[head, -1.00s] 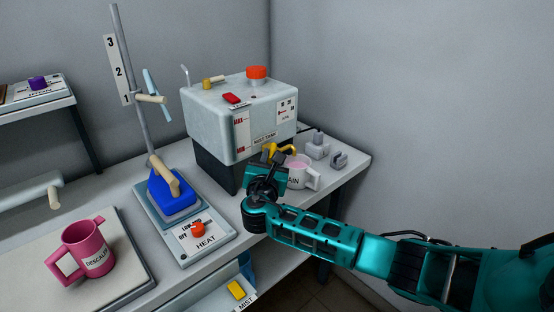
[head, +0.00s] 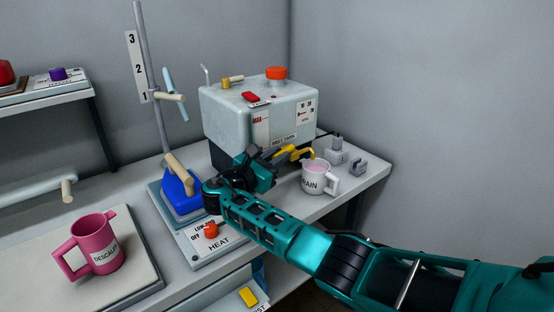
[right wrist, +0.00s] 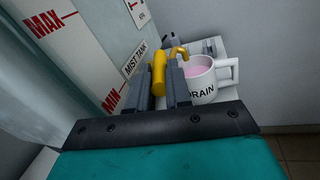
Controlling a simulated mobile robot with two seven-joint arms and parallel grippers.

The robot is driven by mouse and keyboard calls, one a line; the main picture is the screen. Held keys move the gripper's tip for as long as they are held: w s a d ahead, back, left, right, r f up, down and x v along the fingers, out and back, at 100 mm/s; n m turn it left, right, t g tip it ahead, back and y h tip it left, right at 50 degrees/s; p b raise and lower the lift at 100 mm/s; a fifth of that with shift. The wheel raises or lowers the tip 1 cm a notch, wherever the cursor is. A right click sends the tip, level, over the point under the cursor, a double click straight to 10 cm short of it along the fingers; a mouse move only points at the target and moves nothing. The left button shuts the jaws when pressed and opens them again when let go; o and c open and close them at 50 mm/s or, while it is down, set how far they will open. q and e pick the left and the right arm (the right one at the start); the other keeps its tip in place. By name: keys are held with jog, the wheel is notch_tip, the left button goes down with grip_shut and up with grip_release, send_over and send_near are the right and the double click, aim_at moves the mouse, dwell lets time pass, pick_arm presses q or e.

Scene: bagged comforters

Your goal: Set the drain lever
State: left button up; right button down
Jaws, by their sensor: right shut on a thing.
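The yellow drain lever (head: 276,154) is at the low front of the pale mist tank (head: 230,112). My right gripper (head: 264,162) is at the lever. In the right wrist view the two grey fingers (right wrist: 171,87) are shut on the yellow lever (right wrist: 158,72), one on each side of it. A yellow spout (right wrist: 179,52) curves down over the white mug (right wrist: 201,90) marked DRAIN, which has pink liquid in it. The mug (head: 314,179) also stands right of the gripper in the head view. My left gripper is not in view.
A HEAT base (head: 221,242) with a red knob and blue block is left of my right arm. A pink mug (head: 97,245) stands at the left. Small grey blocks (head: 337,150) lie behind the drain mug. A pole with numbers (head: 150,75) rises at the back.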

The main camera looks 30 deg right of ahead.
jog(key=c, duration=1.1)
grip_release()
jog(key=shift+d, duration=0.1)
jog(key=shift+o, duration=0.2)
jog(key=v, duration=1.3)
jog(key=shift+p, duration=0.35)
